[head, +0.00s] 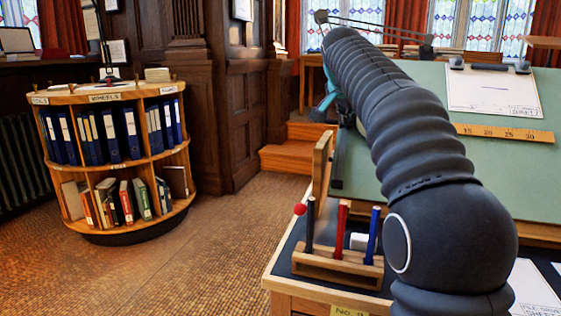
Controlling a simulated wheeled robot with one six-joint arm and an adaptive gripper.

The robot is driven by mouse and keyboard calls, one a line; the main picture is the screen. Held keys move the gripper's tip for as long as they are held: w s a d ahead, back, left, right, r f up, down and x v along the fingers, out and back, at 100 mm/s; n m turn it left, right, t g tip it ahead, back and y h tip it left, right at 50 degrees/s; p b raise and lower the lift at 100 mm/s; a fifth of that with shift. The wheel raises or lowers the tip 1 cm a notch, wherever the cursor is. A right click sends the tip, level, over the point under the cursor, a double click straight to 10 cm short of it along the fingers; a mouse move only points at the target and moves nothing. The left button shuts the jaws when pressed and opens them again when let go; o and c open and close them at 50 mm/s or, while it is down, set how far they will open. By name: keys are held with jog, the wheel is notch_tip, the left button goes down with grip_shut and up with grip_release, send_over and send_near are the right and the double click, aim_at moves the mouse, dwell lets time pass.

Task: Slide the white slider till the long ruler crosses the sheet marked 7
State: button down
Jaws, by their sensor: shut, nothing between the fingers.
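A yellow long ruler (505,134), marked 15 to 30, lies across the green drafting board (445,178) at right. My arm hides its left part. A white sheet (490,88) lies on the board above the ruler, apart from it; its small label is not readable. I cannot make out the sheet marked 7. The white slider is not clearly seen and may be behind my arm. My gripper (321,111) shows only in part, as teal and dark pieces past my arm, near the board's left edge. It is shut and holds nothing.
A wooden pen holder (337,267) with several pens stands on the table's near left corner. Another sheet (534,288) lies at the lower right. Dark weights (522,67) sit at the board sheet's top. A round bookcase (165,152) stands left; the floor (215,265) between is clear.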

jog(key=shift+w+f, duration=0.1)
jog(key=shift+w, duration=0.05)
jog(key=shift+w+d+f, duration=0.1)
jog(key=shift+w+f, duration=0.1)
jog(key=shift+f, duration=0.05)
jog(key=shift+w+d+f, duration=0.1)
jog(key=shift+w+f, duration=0.1)
jog(key=shift+r, duration=0.1)
dwell(0.3)
